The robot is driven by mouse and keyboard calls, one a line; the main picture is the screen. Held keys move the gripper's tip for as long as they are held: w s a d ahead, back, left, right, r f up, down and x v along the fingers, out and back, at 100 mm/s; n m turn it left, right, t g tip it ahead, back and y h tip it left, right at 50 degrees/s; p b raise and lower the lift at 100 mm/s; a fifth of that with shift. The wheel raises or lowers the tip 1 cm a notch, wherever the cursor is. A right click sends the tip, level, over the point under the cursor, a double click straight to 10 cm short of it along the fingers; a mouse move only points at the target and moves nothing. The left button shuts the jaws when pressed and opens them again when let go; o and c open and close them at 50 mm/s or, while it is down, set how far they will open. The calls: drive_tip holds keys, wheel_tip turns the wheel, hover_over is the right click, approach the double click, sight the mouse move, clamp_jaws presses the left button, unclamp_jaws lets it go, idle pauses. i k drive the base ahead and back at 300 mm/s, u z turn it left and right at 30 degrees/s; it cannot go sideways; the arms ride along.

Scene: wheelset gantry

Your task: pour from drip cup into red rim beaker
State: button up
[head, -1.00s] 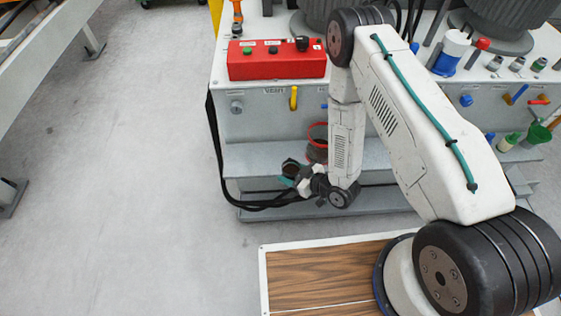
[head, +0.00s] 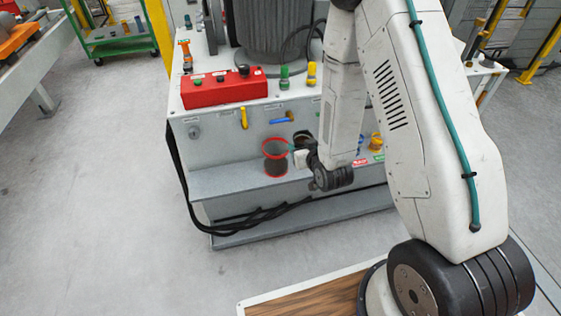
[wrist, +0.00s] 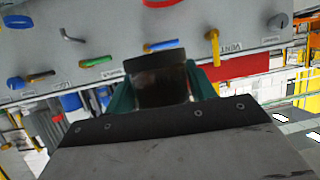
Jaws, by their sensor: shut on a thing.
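The red rim beaker (head: 275,162) stands upright on the grey shelf below the panel; its lower part looks dark. My gripper (head: 299,148) is just right of its rim in the head view. The gripper is shut on the drip cup (wrist: 160,82), a dark brown cup between the teal fingers in the wrist view. In the head view the cup (head: 303,138) is partly hidden by my wrist, so its tilt is hard to tell. A red curved edge at the top of the wrist view may be the beaker's rim.
The grey panel (head: 222,150) with a yellow handle (head: 243,117) and a blue handle (head: 283,120) rises behind the beaker. A red control box (head: 223,91) sits on top. The shelf (head: 225,182) left of the beaker is bare. Small coloured containers stand at right, partly behind my arm.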

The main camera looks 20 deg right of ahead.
sight(276, 152)
drive_tip(key=u, duration=1.9)
drive_tip(key=k, duration=0.7)
drive_tip(key=z, duration=1.9)
drive_tip(key=i, duration=1)
